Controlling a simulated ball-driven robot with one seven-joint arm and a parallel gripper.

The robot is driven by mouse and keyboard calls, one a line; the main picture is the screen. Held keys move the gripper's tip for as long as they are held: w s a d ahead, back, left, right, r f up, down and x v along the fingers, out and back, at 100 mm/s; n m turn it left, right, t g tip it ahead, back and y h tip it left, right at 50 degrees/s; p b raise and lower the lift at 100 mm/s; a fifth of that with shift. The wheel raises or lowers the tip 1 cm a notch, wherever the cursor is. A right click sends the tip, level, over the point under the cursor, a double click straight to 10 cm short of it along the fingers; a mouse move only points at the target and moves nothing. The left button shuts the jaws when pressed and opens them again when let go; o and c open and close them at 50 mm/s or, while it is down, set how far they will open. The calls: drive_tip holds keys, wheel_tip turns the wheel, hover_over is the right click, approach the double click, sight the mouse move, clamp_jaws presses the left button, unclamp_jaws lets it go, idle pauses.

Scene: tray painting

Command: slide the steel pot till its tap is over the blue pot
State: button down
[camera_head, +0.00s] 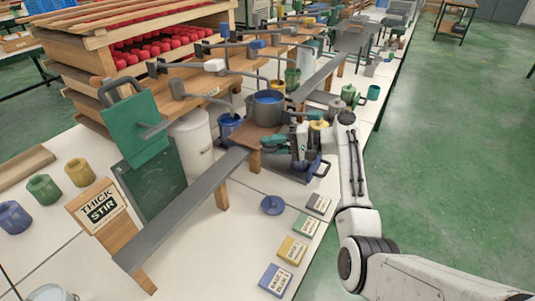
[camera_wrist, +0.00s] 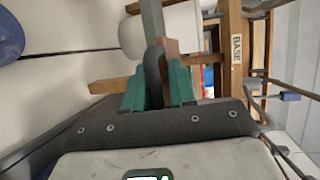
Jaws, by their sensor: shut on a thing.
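The steel pot (camera_head: 268,107), a grey round pot with blue inside, stands on a wooden support by the grey sloping rails. Its tap is not visible to me. A blue pot (camera_head: 229,125) stands just left of it, and another blue pot (camera_head: 14,217) is at the far left. My gripper (camera_head: 277,143) is at the near right side of the steel pot, below its rim. In the wrist view my green fingers (camera_wrist: 158,88) are closed around a dark curved handle (camera_wrist: 152,72). I cannot tell for sure that this handle belongs to the steel pot.
A grey rail (camera_head: 180,215) slopes toward the near left. A green board (camera_head: 150,180) and a white drum (camera_head: 193,140) stand left of it. A blue round lid (camera_head: 272,205) and several labelled blocks lie on the right table edge. Overhead pipes and paddles cross behind the pot.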

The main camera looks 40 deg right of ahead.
drive_tip(key=shift+s+f, duration=0.2)
drive_tip(key=shift+f, duration=0.4)
drive_tip(key=c, duration=1.1)
unclamp_jaws()
drive_tip(key=shift+d, duration=0.1)
drive_tip(key=shift+c, duration=0.2)
drive_tip(key=shift+r, duration=0.15)
drive_tip(key=shift+w+r, duration=0.15)
drive_tip(key=v, duration=1)
drive_tip(key=shift+s+d+r, duration=0.2)
drive_tip(key=shift+s, duration=0.1)
drive_tip(key=shift+s+d, duration=0.1)
